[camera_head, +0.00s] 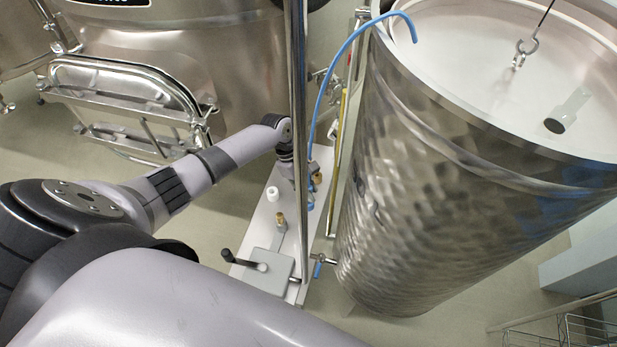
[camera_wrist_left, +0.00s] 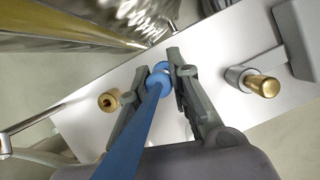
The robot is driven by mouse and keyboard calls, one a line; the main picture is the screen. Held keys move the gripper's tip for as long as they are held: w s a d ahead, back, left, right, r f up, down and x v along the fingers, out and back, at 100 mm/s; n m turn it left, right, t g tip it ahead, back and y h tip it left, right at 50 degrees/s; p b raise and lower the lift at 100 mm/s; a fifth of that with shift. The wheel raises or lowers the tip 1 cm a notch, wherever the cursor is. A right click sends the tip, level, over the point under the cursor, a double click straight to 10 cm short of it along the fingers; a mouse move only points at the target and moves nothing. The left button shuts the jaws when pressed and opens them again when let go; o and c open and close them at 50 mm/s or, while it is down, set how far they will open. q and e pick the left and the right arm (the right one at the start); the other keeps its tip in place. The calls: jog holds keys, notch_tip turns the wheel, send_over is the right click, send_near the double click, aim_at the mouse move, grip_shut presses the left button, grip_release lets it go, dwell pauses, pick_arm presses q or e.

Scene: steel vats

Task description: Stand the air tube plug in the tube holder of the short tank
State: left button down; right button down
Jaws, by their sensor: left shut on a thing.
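My left gripper (camera_head: 300,180) is over the white plate, partly hidden by the steel post. In the left wrist view its fingers (camera_wrist_left: 162,80) are shut on the blue plug (camera_wrist_left: 159,71), at the end of the blue air tube (camera_wrist_left: 136,125). In the head view the tube (camera_head: 341,58) arches up and over the rim of the steel tank (camera_head: 440,150). A brass fitting with an open hole (camera_wrist_left: 109,101) lies left of the fingers, apart from the plug. I cannot tell which part is the tube holder. My right gripper is not in view.
The white plate (camera_head: 247,223) carries a white cap (camera_head: 272,193), a grey block (camera_head: 265,268) with a black-tipped handle, and a brass-tipped fitting (camera_wrist_left: 262,85). A steel post (camera_head: 297,90) rises beside my gripper. A larger steel vat (camera_head: 200,50) stands behind.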

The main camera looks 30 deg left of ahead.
pick_arm(q)
jog(key=shift+f+b, duration=0.7)
jog(key=shift+f, duration=0.9)
jog(key=c, duration=1.4)
grip_release()
jog(key=v, duration=1.2)
